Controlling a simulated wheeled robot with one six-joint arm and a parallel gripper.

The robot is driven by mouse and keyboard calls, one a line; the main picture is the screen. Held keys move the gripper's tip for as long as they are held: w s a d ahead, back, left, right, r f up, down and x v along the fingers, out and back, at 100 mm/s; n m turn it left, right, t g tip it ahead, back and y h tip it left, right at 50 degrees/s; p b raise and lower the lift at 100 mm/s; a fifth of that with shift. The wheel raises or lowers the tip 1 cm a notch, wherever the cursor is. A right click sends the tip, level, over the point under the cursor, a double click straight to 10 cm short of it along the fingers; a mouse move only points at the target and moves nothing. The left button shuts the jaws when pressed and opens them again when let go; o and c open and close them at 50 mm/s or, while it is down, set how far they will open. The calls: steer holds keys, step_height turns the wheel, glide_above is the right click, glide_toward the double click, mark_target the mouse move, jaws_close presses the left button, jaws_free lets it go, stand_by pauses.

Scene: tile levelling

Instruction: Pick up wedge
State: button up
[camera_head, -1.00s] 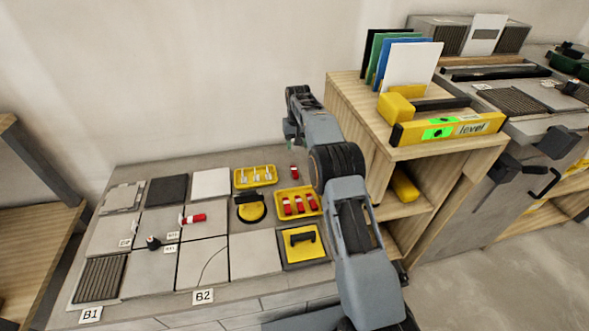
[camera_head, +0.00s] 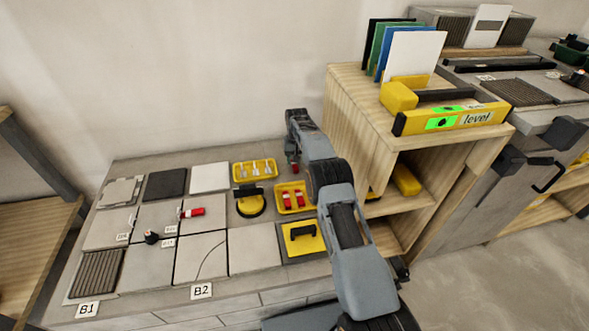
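Several red wedges are in view. One lies on the tiles with a white clip at its left end (camera_head: 193,212). Red wedges (camera_head: 293,198) lie in a yellow tray (camera_head: 283,208) near the arm, which covers the tray's right side. Another small red wedge (camera_head: 294,169) shows just behind that tray, right by the lower end of my gripper (camera_head: 292,157). My gripper is small and dark here, and its fingers cannot be made out. I cannot tell whether it touches or holds that wedge.
A yellow tray of white clips (camera_head: 254,170) and a round yellow tool (camera_head: 250,202) stand left of the arm. A yellow square tool (camera_head: 302,239) lies in front. A wooden shelf (camera_head: 350,130) bearing a yellow level (camera_head: 455,118) rises close on the right.

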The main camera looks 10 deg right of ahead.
mark_target(296, 169)
step_height(296, 169, down, 5)
steer(key=b, duration=0.2)
steer(key=shift+a+f+b, duration=0.1)
steer(key=shift+b, duration=0.25)
steer(key=shift+c, duration=0.4)
steer(key=c, duration=0.9)
steer(key=shift+o, duration=0.2)
